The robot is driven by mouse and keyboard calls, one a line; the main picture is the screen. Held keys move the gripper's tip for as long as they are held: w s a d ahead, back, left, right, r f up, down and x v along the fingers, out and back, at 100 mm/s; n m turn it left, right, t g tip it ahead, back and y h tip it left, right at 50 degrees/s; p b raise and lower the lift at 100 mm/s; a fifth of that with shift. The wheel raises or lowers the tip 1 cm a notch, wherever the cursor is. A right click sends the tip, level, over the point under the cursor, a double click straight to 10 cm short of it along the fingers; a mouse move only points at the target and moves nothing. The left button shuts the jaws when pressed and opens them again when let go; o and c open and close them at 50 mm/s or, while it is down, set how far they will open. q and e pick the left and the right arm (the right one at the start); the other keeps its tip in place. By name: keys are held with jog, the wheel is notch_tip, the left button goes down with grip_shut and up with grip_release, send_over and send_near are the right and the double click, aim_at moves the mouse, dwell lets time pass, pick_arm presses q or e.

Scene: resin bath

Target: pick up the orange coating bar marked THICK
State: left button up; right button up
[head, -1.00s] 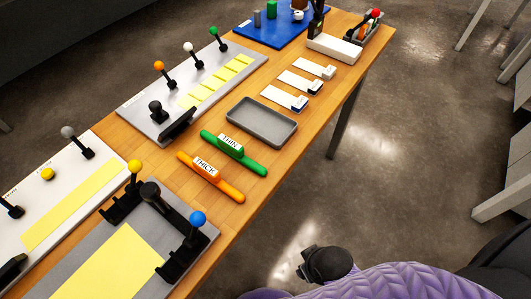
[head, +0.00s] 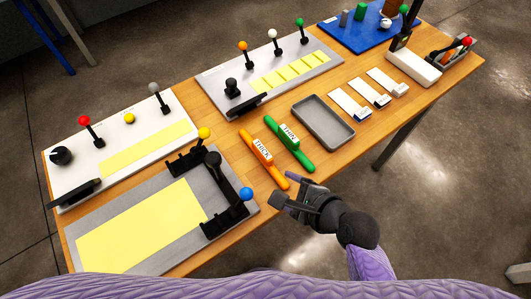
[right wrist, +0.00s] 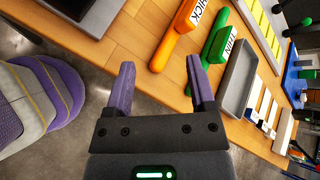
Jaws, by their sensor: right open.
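The orange coating bar (head: 270,163) with a white THICK label lies on the wooden table. The green bar (head: 295,153) marked THIN lies just to its right, apart from it. My right gripper (head: 282,202) is near the table's front edge, just in front of the near end of the orange bar, open and empty. In the right wrist view, my right gripper's fingers (right wrist: 158,85) are apart with nothing between them. The orange bar (right wrist: 172,40) lies ahead of them, with its near end toward the gripper and its far part cut off. My left gripper is not in view.
A grey tray (head: 347,143) stands right of the green bar. A grey plate (head: 237,207) with a black frame and a blue-knobbed lever (head: 246,194) stands left of the orange bar. White tools (head: 382,75) lie farther right. Bare wood lies around the bars.

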aim_at(265, 151)
jog(key=w+m, duration=0.1)
jog(key=m, duration=0.2)
jog(key=w+m+t, duration=0.1)
jog(key=m, duration=0.2)
jog(key=w+a+m+t, duration=0.1)
jog(key=w+m, duration=0.1)
jog(key=m, duration=0.2)
jog(key=shift+r+y, duration=0.15)
jog(key=shift+y, duration=0.15)
jog(key=b+x, duration=0.2)
jog(key=x, duration=0.2)
jog(key=b+x, duration=0.2)
jog(key=x, duration=0.3)
jog(key=shift+w+d+r, duration=0.1)
jog(key=shift+w+d, duration=0.15)
jog(key=shift+w+a, duration=0.2)
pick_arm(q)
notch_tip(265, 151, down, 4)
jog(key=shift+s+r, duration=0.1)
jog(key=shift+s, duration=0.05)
pick_arm(e)
jog(key=c, duration=0.9)
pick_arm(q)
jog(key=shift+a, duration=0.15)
pick_arm(e)
grip_shut()
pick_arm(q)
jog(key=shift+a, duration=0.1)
